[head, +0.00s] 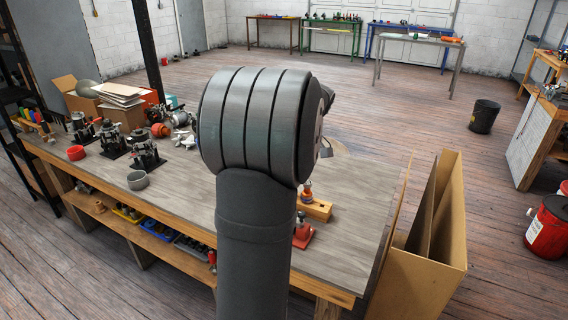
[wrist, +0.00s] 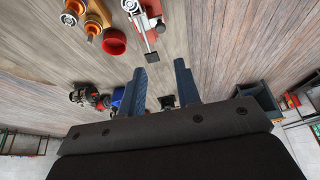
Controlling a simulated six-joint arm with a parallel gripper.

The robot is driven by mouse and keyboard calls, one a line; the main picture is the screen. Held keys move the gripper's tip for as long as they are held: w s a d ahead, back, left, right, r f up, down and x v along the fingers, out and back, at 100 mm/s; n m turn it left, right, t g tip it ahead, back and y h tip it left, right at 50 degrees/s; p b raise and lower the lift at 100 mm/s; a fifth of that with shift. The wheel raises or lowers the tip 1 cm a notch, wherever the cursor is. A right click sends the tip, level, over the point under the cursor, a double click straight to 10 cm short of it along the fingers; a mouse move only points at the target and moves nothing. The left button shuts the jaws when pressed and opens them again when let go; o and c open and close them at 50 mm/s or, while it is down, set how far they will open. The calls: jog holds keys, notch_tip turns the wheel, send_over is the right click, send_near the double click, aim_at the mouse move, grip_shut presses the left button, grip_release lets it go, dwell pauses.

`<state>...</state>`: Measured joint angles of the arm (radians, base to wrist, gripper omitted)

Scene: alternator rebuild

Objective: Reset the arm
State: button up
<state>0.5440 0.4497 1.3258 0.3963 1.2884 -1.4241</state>
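My own dark arm rises through the middle of the head view and hides much of the workbench (head: 340,225). My gripper (wrist: 160,70) shows in the wrist view as two blue fingers set apart. It is open, with nothing held between the fingers. I cannot make out the fingers in the head view, where the arm covers that area.
In the wrist view a red bowl (wrist: 114,42), orange round parts (wrist: 95,28) and a red-based tool (wrist: 145,20) lie beyond the fingertips. Dark fixtures (head: 112,140) crowd the bench's left. Cardboard (head: 430,245) stands at its right end.

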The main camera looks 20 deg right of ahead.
jog(key=x, duration=1.7)
jog(key=shift+w+a+f, duration=0.2)
jog(key=shift+f, duration=0.05)
jog(key=shift+r, duration=0.1)
jog(key=v, duration=1.7)
jog(key=w+a+x, duration=0.1)
jog(key=x, duration=0.8)
jog(key=w+a+r+x, duration=0.1)
jog(key=x, duration=0.8)
jog(key=shift+w+a, duration=0.35)
